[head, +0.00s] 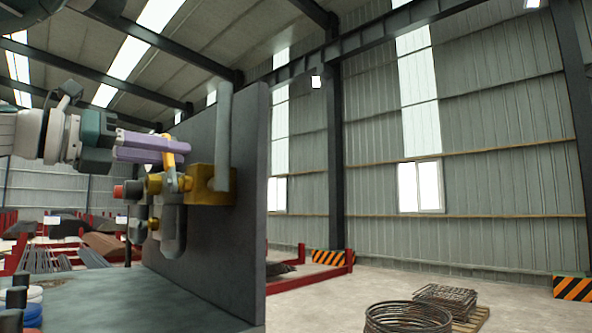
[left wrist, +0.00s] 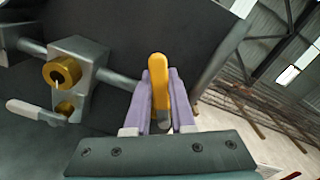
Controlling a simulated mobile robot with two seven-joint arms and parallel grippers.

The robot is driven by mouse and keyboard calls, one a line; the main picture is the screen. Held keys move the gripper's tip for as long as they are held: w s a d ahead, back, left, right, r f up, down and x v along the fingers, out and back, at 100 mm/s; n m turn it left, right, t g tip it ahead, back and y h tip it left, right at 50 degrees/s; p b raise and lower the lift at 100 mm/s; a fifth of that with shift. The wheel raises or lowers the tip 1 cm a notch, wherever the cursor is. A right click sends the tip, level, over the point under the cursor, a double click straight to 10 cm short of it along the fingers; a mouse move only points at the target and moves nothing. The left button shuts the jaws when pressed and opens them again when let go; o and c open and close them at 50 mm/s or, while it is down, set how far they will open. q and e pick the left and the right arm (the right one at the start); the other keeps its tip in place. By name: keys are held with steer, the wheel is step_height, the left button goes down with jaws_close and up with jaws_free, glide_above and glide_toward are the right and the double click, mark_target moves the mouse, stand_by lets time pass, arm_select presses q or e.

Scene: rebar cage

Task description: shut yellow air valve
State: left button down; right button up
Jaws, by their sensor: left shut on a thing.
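The yellow air valve handle (left wrist: 159,84) stands between the two purple fingers of my left gripper (left wrist: 160,100) in the left wrist view. In the head view the yellow handle (head: 170,150) crosses the tips of my left gripper (head: 168,146), which comes in level from the left. The gripper is shut on the handle. The valve's brass body (head: 205,184) is fixed to the grey upright panel (head: 245,130). Part of the handle is hidden by the fingers. My right gripper does not show.
A grey block with a brass fitting (left wrist: 62,70) and a light grey lever (left wrist: 36,112) sit beside the handle. A grey pipe (head: 223,135) rises along the panel. Wire coils (head: 408,317) lie on the floor at right. The floor there is otherwise fairly open.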

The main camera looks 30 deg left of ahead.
arm_select(q)
steer(key=m, duration=0.1)
steer(key=d+m+b, duration=0.1)
steer(key=m, duration=0.1)
steer(key=shift+s+d+r+m, duration=0.15)
steer(key=shift+s+d+m, duration=0.1)
steer(key=shift+m, duration=0.05)
steer(key=shift+s+d+r+m+b, duration=0.1)
steer(key=shift+d+m+b, duration=0.2)
steer(key=shift+m, duration=0.3)
steer(key=shift+s+d+r+m+b, duration=0.1)
steer(key=shift+d+m+b, duration=0.15)
steer(key=shift+m, duration=0.35)
steer(key=c, duration=0.8)
jaws_free()
steer(key=shift+o, duration=0.2)
